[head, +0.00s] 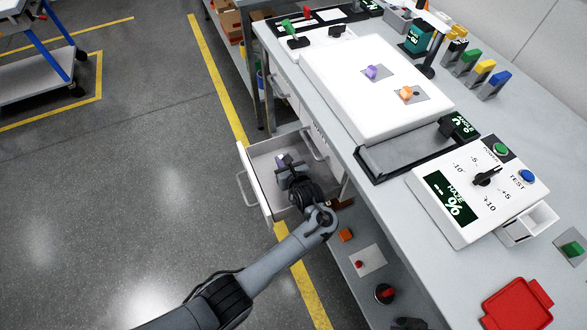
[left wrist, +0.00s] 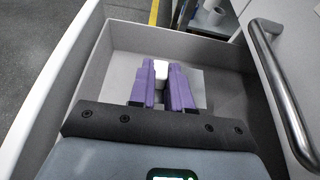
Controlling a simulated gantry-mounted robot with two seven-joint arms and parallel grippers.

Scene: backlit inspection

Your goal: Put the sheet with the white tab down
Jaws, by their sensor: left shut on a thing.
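My left gripper (head: 287,168) reaches down into an open white drawer (head: 249,163) under the bench. In the left wrist view its purple fingers (left wrist: 161,82) are shut on a white tab (left wrist: 160,70). A pale grey sheet (left wrist: 197,86) shows flat beneath and beside the fingers, inside the drawer. Most of the sheet is hidden by the gripper. I cannot tell whether it touches the drawer floor. My right gripper is not in view.
A white light panel (head: 345,75) on the bench carries sheets with a purple tab (head: 372,72) and an orange tab (head: 406,93). A haze meter (head: 470,190) and a red tray (head: 517,305) stand nearer. A metal drawer handle (left wrist: 285,95) is close to the gripper's right.

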